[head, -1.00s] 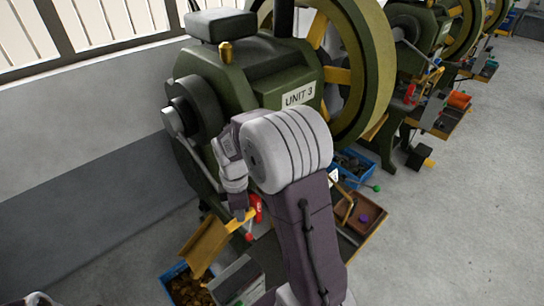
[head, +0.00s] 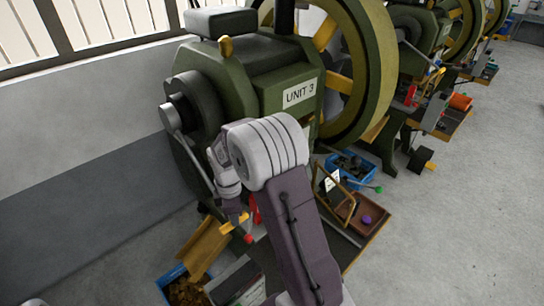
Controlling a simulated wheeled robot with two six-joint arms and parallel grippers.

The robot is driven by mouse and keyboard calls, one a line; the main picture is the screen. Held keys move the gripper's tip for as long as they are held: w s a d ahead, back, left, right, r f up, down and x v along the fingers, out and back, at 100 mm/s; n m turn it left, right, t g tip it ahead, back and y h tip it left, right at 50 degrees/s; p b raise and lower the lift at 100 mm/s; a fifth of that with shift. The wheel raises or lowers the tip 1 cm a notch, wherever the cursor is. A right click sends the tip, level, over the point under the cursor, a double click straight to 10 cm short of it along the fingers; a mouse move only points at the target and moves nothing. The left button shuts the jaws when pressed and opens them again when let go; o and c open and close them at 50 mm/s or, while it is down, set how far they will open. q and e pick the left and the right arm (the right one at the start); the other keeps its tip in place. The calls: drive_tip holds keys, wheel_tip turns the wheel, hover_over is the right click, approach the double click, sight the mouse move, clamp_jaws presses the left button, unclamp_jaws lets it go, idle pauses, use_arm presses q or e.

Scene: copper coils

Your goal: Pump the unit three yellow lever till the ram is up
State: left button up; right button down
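The green press labelled UNIT 3 (head: 299,93) stands in the middle of the head view. My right arm reaches over its front from the bottom edge. My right gripper (head: 235,212) points down at the press's lower front, beside a short yellow bar (head: 236,222), which may be the lever. A small red knob (head: 249,238) shows just below it. My wrist and forearm hide much of the press front, so the ram cannot be made out. Whether the fingers are open or shut on the bar is too small to tell. My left gripper is out of view.
A yellow chute (head: 199,250) slopes to a blue bin (head: 168,280) of copper-coloured pieces. A blue bin (head: 350,164) and a brown tray (head: 368,213) with a purple knob stand to the right. More presses line the back right. Floor at right is clear.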

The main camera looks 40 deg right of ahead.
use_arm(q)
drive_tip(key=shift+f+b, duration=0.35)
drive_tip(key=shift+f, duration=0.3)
use_arm(e)
drive_tip(key=shift+w+f, duration=0.3)
drive_tip(key=shift+f, duration=0.45)
drive_tip(key=shift+w+f, duration=0.3)
drive_tip(key=shift+f, duration=0.4)
